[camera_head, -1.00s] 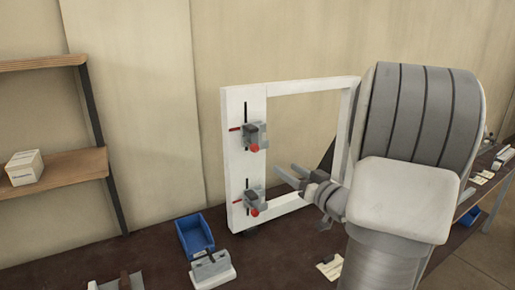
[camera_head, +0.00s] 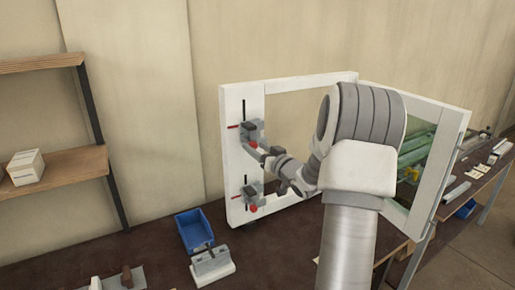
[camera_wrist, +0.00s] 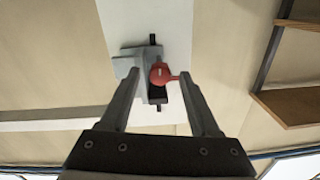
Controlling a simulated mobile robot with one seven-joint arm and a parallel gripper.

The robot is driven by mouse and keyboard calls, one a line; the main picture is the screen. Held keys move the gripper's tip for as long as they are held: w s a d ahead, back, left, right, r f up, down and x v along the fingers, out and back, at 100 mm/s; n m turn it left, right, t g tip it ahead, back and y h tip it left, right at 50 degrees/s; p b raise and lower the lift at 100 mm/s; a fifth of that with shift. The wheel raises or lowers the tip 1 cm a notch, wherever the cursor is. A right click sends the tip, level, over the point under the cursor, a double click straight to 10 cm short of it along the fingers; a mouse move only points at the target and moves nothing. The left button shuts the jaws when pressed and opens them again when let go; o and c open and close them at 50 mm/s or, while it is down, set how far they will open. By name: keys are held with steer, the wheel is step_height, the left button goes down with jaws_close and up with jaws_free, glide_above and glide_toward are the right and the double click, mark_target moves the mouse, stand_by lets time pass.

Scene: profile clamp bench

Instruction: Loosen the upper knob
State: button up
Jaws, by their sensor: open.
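The upper clamp (camera_head: 249,131) is a grey block with a red knob (camera_head: 253,144), on the left upright of the white frame (camera_head: 232,165). In the wrist view the red knob (camera_wrist: 161,73) has a short handle pointing right, towards my right finger. My gripper (camera_head: 264,152) is open at the upper clamp. In the wrist view its two fingers (camera_wrist: 162,77) stand on either side of the knob, with gaps visible; whether the tips reach its depth I cannot tell. The lower clamp (camera_head: 250,193) with its red knob (camera_head: 253,208) sits below on the same upright.
A blue bin (camera_head: 195,232) and a grey clamp-like piece on a white base (camera_head: 212,265) lie on the dark bench below. A glazed panel (camera_head: 418,150) stands right of my arm. A wooden shelf (camera_head: 60,175) with a white box (camera_head: 25,166) is at left.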

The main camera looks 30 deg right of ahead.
steer(key=shift+c, duration=0.3)
jaws_close()
steer(key=shift+f+b, duration=0.1)
steer(key=shift+b, duration=0.35)
steer(key=shift+f+n+b, duration=0.1)
steer(key=shift+n+b, duration=0.6)
steer(key=shift+b, duration=0.1)
steer(key=shift+a+n+h+b, duration=0.15)
steer(key=shift+n+h+b, duration=0.25)
steer(key=shift+n+b, duration=9.8)
steer(key=shift+r+b, duration=0.2)
steer(key=shift+b, duration=0.15)
